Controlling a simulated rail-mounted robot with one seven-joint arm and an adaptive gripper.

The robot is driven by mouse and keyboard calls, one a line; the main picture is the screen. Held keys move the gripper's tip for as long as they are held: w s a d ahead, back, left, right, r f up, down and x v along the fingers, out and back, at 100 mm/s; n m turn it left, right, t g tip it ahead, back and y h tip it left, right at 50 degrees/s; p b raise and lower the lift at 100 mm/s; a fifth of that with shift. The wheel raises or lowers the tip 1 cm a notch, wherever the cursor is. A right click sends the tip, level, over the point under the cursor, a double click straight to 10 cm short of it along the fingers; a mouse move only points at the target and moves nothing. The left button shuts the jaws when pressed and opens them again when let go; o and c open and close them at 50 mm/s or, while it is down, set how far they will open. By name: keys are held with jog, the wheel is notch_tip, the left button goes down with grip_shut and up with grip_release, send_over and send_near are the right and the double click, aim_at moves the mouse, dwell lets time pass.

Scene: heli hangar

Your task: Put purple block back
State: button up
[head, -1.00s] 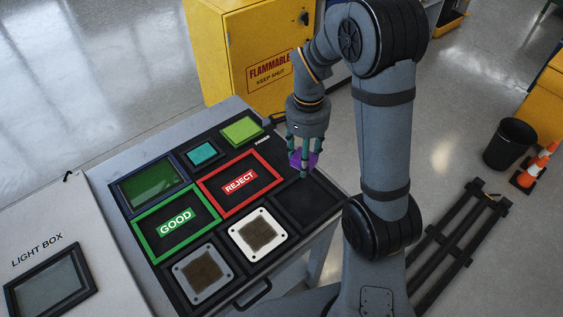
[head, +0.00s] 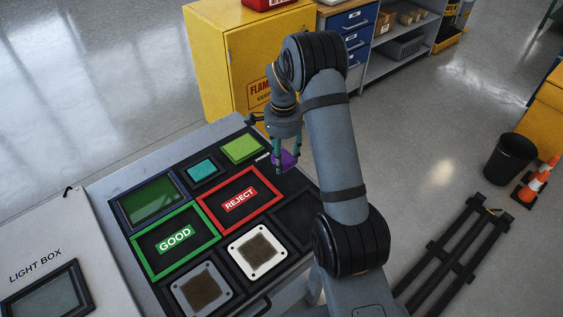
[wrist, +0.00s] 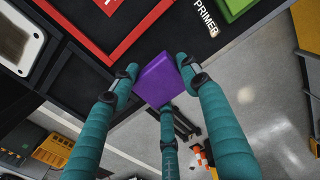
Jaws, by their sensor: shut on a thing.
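The purple block (head: 288,161) is held between the teal fingers of my gripper (head: 287,165), over the right side of the black board (head: 215,262). In the wrist view the purple block (wrist: 156,80) sits between three fingertips, tilted in the picture. I cannot tell its exact height above the board. A teal block (head: 202,169) and a green block (head: 243,149) sit in framed slots at the board's back. A PRIMER label (wrist: 207,17) lies close to the held block. An empty dark square recess (head: 297,218) is at the board's right.
A red REJECT frame (head: 240,199) and a green GOOD frame (head: 175,239) fill the board's middle. Two pale-rimmed square trays (head: 257,252) lie in front. A yellow flammables cabinet (head: 225,60) stands behind the table. The light box (head: 45,290) is at left.

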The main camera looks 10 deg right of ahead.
aim_at(282, 154)
jog(key=shift+w+a+f, duration=0.15)
jog(key=shift+w+f, duration=0.25)
jog(key=shift+w, duration=0.05)
jog(key=shift+f+p, duration=0.5)
jog(key=shift+f, duration=1.4)
jog(key=shift+f, duration=0.15)
jog(key=o, duration=1)
jog(key=shift+o, duration=0.5)
notch_tip(282, 154, up, 12)
jog(key=shift+r+b, duration=0.2)
jog(key=shift+b, duration=0.2)
